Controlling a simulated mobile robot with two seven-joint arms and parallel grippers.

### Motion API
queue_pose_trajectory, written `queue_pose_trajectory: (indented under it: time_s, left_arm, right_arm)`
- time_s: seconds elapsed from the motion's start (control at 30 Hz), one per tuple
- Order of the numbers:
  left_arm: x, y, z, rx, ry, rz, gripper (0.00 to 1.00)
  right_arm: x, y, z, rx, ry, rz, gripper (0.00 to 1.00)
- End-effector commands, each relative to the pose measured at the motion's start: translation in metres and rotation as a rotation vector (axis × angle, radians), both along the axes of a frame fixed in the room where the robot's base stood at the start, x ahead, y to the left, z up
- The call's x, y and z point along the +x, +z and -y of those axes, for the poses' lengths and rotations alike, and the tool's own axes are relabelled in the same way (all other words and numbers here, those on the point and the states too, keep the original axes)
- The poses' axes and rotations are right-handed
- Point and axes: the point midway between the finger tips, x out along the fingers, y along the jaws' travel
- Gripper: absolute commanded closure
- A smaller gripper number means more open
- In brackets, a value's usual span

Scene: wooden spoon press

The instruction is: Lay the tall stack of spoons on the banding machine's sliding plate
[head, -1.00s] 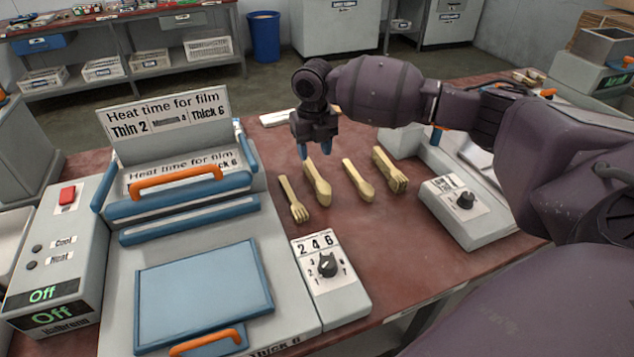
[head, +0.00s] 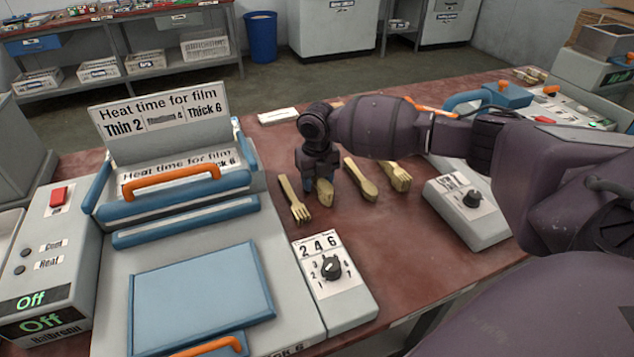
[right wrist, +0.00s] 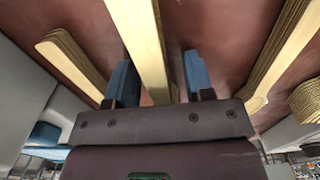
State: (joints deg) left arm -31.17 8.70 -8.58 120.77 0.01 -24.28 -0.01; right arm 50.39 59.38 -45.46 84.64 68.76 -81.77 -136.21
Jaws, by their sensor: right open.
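The tall stack of wooden spoons (head: 325,195) lies on the red-brown table, partly hidden by my right gripper (head: 321,180). In the right wrist view the pale stack (right wrist: 142,45) runs between two blue fingers, which stand apart with a gap on each side. The right gripper is open and low around the stack. A blue flat plate (head: 200,297) lies on the front of the grey machine (head: 283,290) with the "Heat time for film" sign; it is bare. My left gripper is not in view.
A fork stack (head: 294,200) lies left of the spoons; another spoon stack (head: 361,180) and a further fork stack (head: 397,176) lie right. A dial box (head: 334,275) stands before them. An orange handle (head: 175,180) rises behind the plate.

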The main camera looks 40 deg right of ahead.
Motion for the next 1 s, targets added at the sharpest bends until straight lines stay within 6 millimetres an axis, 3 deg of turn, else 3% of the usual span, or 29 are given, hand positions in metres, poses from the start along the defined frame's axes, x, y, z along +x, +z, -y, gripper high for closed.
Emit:
queue_pose_trajectory:
  time_s: [0.2, 0.5, 0.83, 1.0]
  left_arm:
    - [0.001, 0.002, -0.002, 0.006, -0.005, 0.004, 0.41]
    - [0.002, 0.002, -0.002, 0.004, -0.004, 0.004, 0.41]
    - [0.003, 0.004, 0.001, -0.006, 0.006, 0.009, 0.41]
    - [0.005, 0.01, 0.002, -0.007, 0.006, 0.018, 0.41]
  right_arm:
    - [0.0, 0.001, 0.0, 0.0, 0.0, 0.002, 0.55]
    - [0.0, 0.001, 0.0, 0.001, 0.001, 0.002, 1.0]
    - [0.001, 0.005, 0.0, 0.0, 0.001, 0.003, 1.0]
    - [0.001, 0.025, 0.0, 0.001, 0.002, 0.006, 1.0]
